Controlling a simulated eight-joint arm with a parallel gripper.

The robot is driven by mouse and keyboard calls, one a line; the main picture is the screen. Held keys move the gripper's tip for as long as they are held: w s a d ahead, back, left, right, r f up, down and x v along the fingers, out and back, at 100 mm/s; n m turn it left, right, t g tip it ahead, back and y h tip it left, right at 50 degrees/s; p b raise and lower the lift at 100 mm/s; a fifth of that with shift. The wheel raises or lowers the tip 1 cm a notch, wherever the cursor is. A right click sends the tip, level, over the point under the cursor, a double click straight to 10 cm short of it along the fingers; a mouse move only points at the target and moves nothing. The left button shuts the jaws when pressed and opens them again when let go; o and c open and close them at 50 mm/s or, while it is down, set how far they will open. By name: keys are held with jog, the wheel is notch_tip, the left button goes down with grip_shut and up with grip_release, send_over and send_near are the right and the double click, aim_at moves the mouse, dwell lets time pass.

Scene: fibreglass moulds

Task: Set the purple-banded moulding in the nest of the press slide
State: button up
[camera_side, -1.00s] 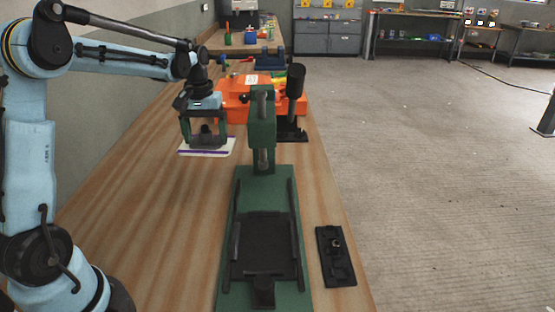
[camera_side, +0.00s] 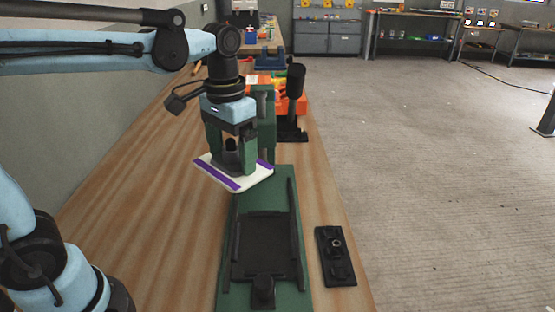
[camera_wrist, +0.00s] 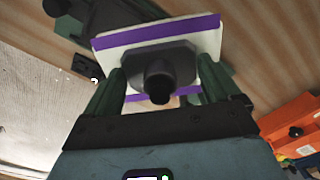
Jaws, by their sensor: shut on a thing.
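The moulding (camera_side: 207,172) is a white plate with purple bands along its edges and a dark raised block on top; it also shows in the wrist view (camera_wrist: 205,42). My gripper (camera_side: 232,162) is shut on the dark block, one green finger on each side in the wrist view (camera_wrist: 160,88). It holds the moulding above the far end of the green press, turned at an angle to the press. The press slide's nest (camera_side: 264,240) is a dark, empty recess between black side rails, nearer the camera than the moulding. The moulding's underside is hidden.
A black fixture plate (camera_side: 335,256) lies right of the press. An orange case (camera_side: 302,106) and a black post (camera_side: 294,82) stand behind. My gripper partly hides the press's green upright (camera_side: 267,140). The bench left of the press is clear.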

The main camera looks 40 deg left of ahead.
aim_at(255, 180)
jog(key=shift+m, duration=0.3)
jog(key=d, duration=0.6)
jog(key=shift+s+d+f, duration=0.1)
jog(key=shift+s+d, duration=0.15)
jog(key=shift+d, duration=0.1)
jog(key=s+d+f+m, duration=0.3)
jog(key=s+d+m, duration=0.5)
jog(key=d, duration=0.1)
jog(key=w+a+f, duration=0.4)
jog(key=w+a, duration=0.1)
jog(key=w+a+f, duration=0.2)
jog(key=w+f, duration=0.1)
jog(key=shift+w+a, duration=0.2)
jog(key=shift+a, duration=0.2)
jog(key=shift+f, duration=2)
jog(key=shift+f, duration=0.15)
jog(key=shift+f, duration=0.1)
jog(key=o, duration=1.1)
